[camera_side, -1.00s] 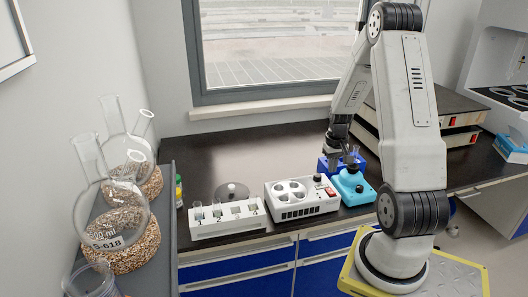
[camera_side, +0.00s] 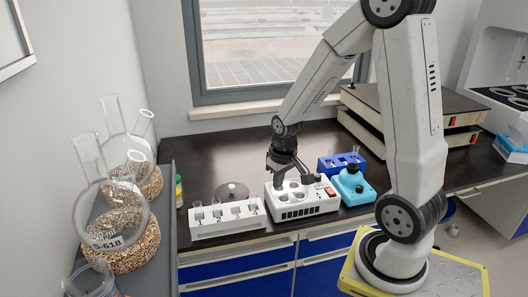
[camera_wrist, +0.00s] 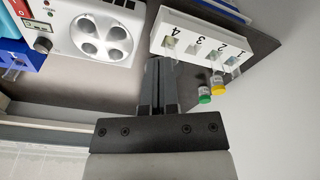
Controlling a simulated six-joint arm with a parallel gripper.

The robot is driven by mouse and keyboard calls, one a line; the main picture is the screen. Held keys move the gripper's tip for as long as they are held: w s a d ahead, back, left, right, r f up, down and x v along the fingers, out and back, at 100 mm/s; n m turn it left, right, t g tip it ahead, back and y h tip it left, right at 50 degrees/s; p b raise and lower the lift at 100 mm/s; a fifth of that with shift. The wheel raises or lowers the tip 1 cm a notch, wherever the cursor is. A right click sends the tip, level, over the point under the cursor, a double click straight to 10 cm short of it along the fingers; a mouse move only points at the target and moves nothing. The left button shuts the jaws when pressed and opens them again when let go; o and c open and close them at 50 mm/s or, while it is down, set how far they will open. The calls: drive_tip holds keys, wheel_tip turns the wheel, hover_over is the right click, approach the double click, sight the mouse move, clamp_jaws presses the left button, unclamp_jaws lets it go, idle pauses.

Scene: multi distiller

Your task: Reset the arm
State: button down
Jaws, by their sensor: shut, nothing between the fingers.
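My gripper (camera_side: 280,180) is at the left end of the white multi-hole device (camera_side: 308,207) in the side view, pointing down. In the wrist view my gripper (camera_wrist: 160,66) has its two dark fingers close together with nothing between them. The white device (camera_wrist: 117,57) with its round wells lies left of the fingers there. I cannot tell the exact gap between the fingertips and the device or bench.
A white numbered rack (camera_side: 227,227) with small glass vessels stands to the left. A turquoise device (camera_side: 352,187) and a blue rack (camera_side: 326,164) with glass tubes stand to the right. Round flasks (camera_side: 110,212) line the left shelf. The bench behind is clear.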

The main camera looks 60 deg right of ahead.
drive_tip(key=s+a+n, duration=0.1)
drive_tip(key=a, duration=0.5)
drive_tip(key=s+a+r+n+t, duration=0.1)
drive_tip(key=a+n, duration=0.1)
drive_tip(key=a, duration=0.5)
drive_tip(key=shift+s+r+n+y, duration=0.3)
drive_tip(key=shift+s, duration=0.1)
